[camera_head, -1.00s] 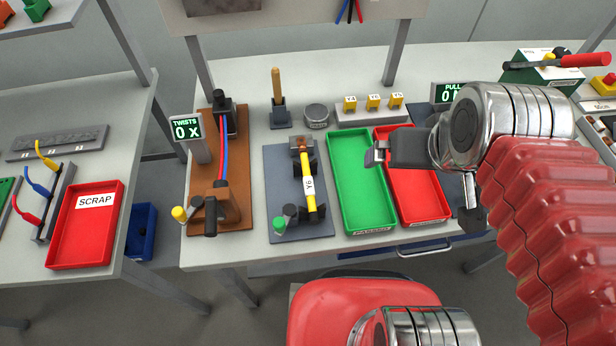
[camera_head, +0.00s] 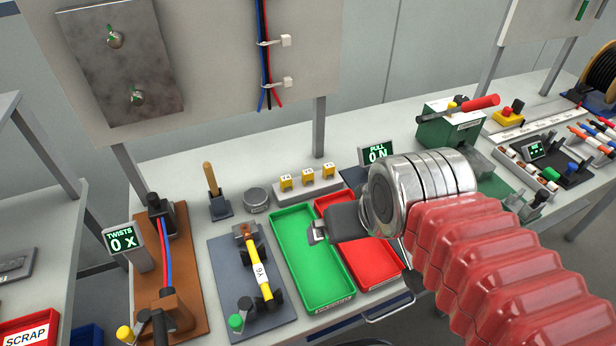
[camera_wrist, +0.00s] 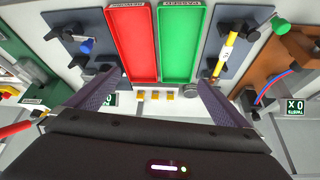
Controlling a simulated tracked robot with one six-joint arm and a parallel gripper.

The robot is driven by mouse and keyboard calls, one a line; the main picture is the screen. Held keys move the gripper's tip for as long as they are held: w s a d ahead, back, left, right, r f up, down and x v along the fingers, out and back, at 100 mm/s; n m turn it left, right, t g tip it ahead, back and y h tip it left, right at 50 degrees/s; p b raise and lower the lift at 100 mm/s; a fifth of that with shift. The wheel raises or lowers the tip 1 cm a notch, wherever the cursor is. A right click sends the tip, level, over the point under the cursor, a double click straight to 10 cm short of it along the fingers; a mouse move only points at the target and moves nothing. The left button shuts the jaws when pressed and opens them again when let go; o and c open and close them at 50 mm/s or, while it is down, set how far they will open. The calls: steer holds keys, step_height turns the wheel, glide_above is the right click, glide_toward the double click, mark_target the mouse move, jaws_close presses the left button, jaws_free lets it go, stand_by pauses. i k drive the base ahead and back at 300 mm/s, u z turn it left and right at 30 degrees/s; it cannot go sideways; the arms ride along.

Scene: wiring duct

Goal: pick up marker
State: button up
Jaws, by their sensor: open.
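Several small yellow markers (camera_head: 307,177) stand in a row on a white block at the back of the bench, behind the trays. They also show in the wrist view (camera_wrist: 155,96), low in the middle and between the two fingers. Their printing is too small to read. My gripper (camera_head: 318,233) is open and empty, above the trays and on the near side of the markers. In the wrist view its two dark fingers (camera_wrist: 153,78) are spread wide, with nothing between them at their tips.
A green tray (camera_head: 305,262) and a red tray (camera_head: 368,262) lie in front of the block. A fixture with a yellow labelled piece (camera_head: 258,270) stands left. A round tin (camera_head: 256,199) and a wooden-handled tool (camera_head: 213,188) are beside the block. An upright panel (camera_head: 210,60) rises behind.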

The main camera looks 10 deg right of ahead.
mark_target(307, 175)
steer(key=u, duration=0.2)
steer(key=k, duration=1.05)
steer(key=u, duration=0.65)
steer(key=i, duration=1)
steer(key=u, duration=0.05)
